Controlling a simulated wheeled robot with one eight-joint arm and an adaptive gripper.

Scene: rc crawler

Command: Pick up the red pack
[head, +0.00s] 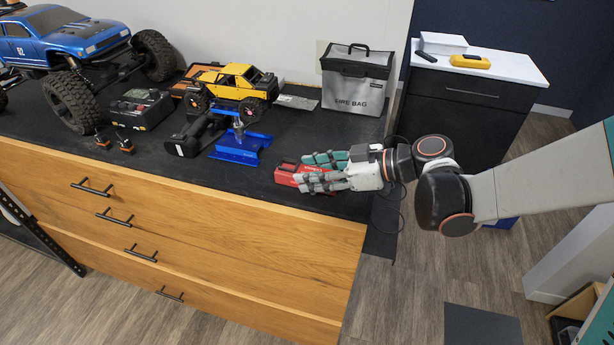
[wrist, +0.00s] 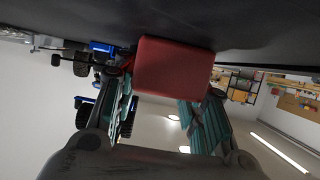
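The red pack (head: 287,174) lies on the dark worktop near its front right edge, partly covered by my fingers. In the wrist view the pack (wrist: 173,66) fills the upper middle, close to the dark surface. My gripper (head: 318,172) reaches in from the right, low over the worktop, with teal-padded fingers spread apart around the pack. In the wrist view my gripper (wrist: 160,105) shows one finger near the pack's left edge and the other below its right part. The tip of that right finger is hidden, so firm contact cannot be seen.
A large blue truck (head: 75,40) is farther left. The worktop's front edge is close to the pack.

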